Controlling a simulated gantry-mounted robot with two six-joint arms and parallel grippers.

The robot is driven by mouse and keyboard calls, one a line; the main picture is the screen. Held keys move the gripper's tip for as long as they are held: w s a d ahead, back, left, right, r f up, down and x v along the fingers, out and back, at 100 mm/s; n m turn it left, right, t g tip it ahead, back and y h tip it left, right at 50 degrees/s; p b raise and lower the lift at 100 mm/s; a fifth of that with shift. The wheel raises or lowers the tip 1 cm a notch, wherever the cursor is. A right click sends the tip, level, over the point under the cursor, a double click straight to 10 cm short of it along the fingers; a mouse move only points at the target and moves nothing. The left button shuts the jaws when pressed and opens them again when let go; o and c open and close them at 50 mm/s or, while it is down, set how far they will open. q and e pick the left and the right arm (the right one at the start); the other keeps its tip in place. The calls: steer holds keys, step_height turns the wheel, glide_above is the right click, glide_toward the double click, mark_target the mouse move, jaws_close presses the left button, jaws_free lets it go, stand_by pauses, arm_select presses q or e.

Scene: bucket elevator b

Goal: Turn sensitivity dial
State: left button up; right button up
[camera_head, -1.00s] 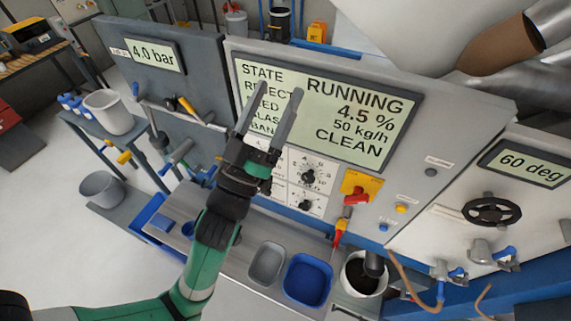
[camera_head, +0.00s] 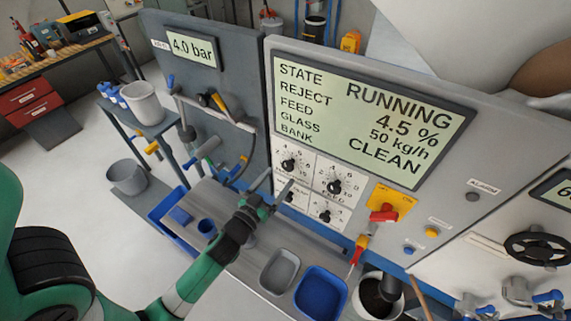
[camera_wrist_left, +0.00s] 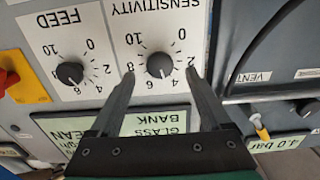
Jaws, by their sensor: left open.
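The sensitivity dial (camera_head: 289,165) is a black knob on a white scale plate, upper left of the dial group on the grey panel. In the left wrist view it appears upside down as a black knob (camera_wrist_left: 160,65) under its SENSITIVITY label. My left gripper (camera_head: 275,184) is open and empty, just below and left of the dial in the head view. In the wrist view its two fingertips (camera_wrist_left: 160,73) lie on either side of the knob; I cannot tell whether they touch the panel. My right gripper is not in view.
The feed dial (camera_head: 335,187) sits right of the sensitivity dial, with two smaller dials below. A red switch on a yellow plate (camera_head: 384,213) is further right. The display (camera_head: 370,115) is above. A grey tray (camera_head: 280,270) and blue tray (camera_head: 320,293) stand on the bench below.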

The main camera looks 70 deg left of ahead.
mark_target(286, 168)
arm_select(q)
steer(key=x, duration=0.5)
steer(key=shift+p, duration=0.35)
steer(key=shift+c, duration=0.2)
jaws_close()
steer(key=shift+m, duration=0.3)
steer(key=m, duration=0.2)
steer(key=shift+s+m, duration=0.1)
steer(key=shift+m, duration=2.1)
